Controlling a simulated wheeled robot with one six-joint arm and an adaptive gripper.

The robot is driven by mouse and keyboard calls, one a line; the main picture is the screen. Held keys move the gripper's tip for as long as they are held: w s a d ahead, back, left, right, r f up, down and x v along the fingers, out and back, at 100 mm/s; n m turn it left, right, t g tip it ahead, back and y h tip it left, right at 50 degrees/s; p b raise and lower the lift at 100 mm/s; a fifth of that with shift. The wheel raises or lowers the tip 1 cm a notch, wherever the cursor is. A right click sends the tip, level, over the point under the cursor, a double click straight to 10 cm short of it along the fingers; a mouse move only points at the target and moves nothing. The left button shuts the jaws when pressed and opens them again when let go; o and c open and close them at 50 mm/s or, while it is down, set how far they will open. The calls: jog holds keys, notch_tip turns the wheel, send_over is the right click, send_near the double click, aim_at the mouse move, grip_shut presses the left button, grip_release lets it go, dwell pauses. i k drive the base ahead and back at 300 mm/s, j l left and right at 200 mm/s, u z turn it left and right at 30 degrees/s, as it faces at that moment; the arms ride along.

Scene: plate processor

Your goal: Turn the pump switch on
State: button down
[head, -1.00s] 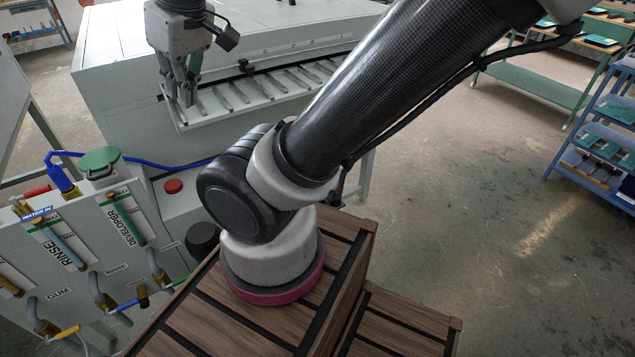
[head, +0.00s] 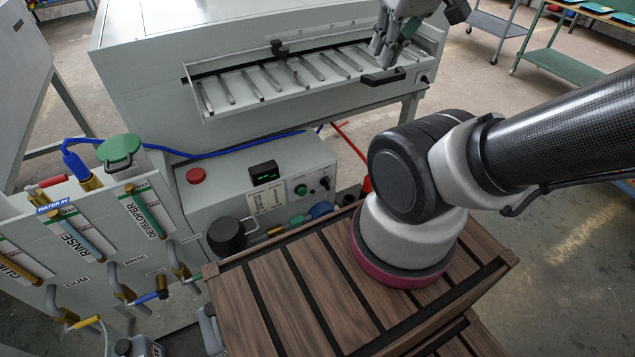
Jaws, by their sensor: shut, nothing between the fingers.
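My gripper (head: 384,46) hangs at the top right, in front of the right end of the machine's slotted tray (head: 215,104). Its fingers are together and hold nothing. A black handle (head: 383,77) shows just below the fingertips; I cannot tell whether they touch. A small dark switch (head: 424,79) sits on the machine's front at the right end. No label reading pump is legible.
A panel with tubes and valves (head: 100,240) stands at the left. A green-lidded container (head: 120,149) stands behind it, with a blue hose (head: 215,153) behind the box. A slatted wooden platform (head: 262,285) fills the lower middle. Open floor (head: 560,235) lies to the right.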

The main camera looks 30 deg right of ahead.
aim_at(325, 181)
jog(key=j+z, duration=0.3)
jog(key=z, duration=0.15)
jog(key=k+j+z, duration=0.1)
jog(key=z, duration=0.3)
jog(key=k+j+z, duration=0.1)
jog(key=z, duration=0.3)
jog(key=k+j+z, duration=0.1)
jog(key=z, duration=0.3)
jog(key=k+j+z, duration=0.1)
jog(key=k, duration=0.2)
jog(key=k+j+u, duration=0.1)
jog(key=u, duration=0.4)
jog(key=j+u, duration=0.15)
jog(key=u, duration=0.3)
jog(key=k+j+u, duration=0.1)
jog(key=u, duration=0.4)
